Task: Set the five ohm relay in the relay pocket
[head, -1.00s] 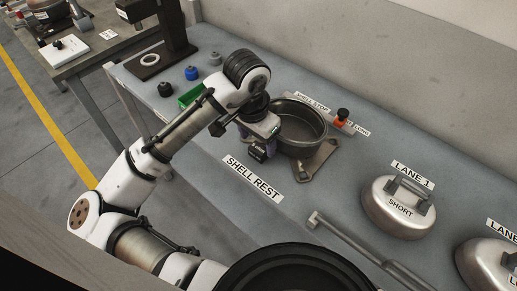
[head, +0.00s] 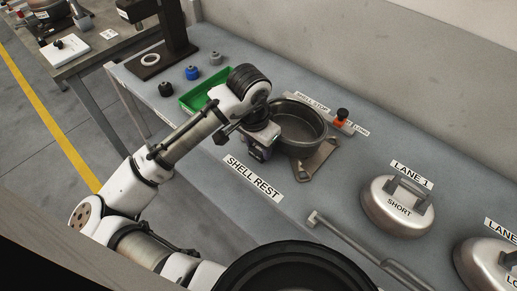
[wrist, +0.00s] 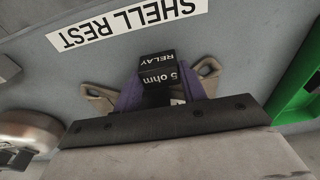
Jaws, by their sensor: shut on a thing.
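The black relay (wrist: 157,72) shows in the wrist view, its white lettering reading "5 ohm RELAY". My gripper (wrist: 162,92) is shut on it, with a purple finger on either side. In the head view my gripper (head: 260,150) is at the near left side of the open round metal shell (head: 299,124), behind the SHELL REST label (head: 253,178). A tan bracket plate (head: 317,163) lies under the shell, and its looped ends show on both sides of the gripper in the wrist view. I cannot make out the relay pocket; my gripper hides that area.
A green tray (head: 191,104) and several small knobbed parts (head: 193,73) stand at the back left. An orange-and-black stop (head: 341,118) is right of the shell. Metal lids (head: 398,208) sit in lanes at right. The bench in front of the label is clear.

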